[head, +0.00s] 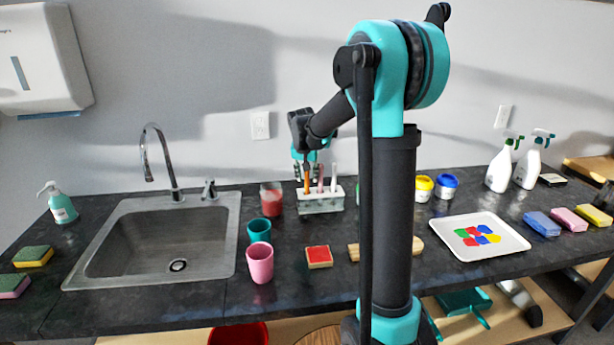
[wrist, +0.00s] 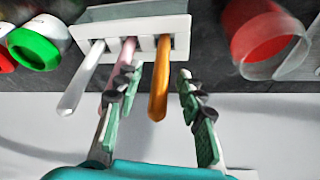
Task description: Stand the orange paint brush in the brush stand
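The orange paint brush (head: 307,182) stands upright in the white brush stand (head: 322,206), in the slot nearest the red jar. In the wrist view the orange brush (wrist: 160,82) enters an end slot of the stand (wrist: 125,22). A pink brush (wrist: 126,58) and a white brush (wrist: 84,80) stand in other slots. My gripper (wrist: 158,92) is open, its fingers apart on either side of the orange brush, with a visible gap on the right. The left finger is close to the pink brush; whether they touch I cannot tell. In the head view my gripper (head: 307,168) is above the stand.
A red paint jar (head: 271,199) stands left of the stand. The sink (head: 160,240) is left; a paint tray (head: 462,220) is right.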

